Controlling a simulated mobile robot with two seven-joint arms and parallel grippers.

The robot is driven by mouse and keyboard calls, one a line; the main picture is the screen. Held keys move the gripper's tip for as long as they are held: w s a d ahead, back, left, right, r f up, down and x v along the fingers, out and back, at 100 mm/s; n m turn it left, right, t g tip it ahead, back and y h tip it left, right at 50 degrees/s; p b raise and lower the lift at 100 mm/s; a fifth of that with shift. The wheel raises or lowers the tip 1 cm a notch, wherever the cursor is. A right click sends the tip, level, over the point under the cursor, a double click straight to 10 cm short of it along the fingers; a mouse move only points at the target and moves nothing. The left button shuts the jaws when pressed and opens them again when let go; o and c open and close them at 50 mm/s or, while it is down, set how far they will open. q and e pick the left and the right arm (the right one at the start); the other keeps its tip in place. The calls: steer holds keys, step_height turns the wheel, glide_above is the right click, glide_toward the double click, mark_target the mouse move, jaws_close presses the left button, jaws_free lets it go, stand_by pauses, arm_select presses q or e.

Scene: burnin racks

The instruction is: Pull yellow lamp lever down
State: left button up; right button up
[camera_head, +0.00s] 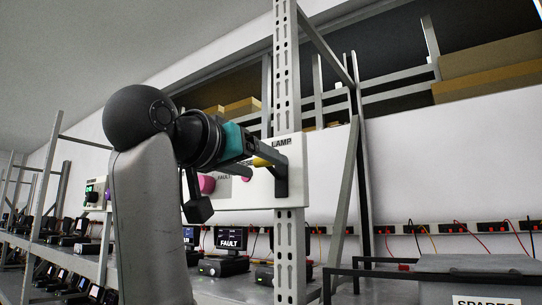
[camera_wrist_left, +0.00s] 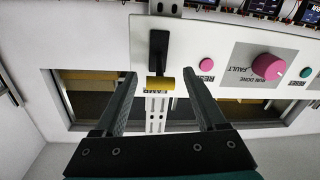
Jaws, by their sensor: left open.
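The yellow lamp lever has a yellow grip (camera_head: 262,162) on a dark stem (camera_head: 281,181), mounted on a white panel (camera_head: 298,185) under the word LAMP. My left gripper (camera_head: 272,158) is open at the lever, its fingers pointing at the panel. In the left wrist view, which is upside down, the yellow grip (camera_wrist_left: 161,84) lies between the two spread fingers of the left gripper (camera_wrist_left: 158,75), with a gap on each side. The dark stem (camera_wrist_left: 158,52) runs from the grip toward the picture's top. My right gripper is in neither view.
A pink knob (camera_wrist_left: 268,66) labelled FAULT, a pink button (camera_wrist_left: 207,64) and a teal button (camera_wrist_left: 306,72) sit beside the lever on the panel. A slotted post (camera_head: 287,85) stands behind it. A SPARES box (camera_head: 470,264) is at the lower right.

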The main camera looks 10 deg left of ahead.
mark_target(271, 168)
arm_select(q)
steer(key=shift+p+x, duration=0.6)
steer(key=shift+x, duration=1.5)
steer(key=shift+s, duration=0.1)
steer(key=shift+c, duration=0.2)
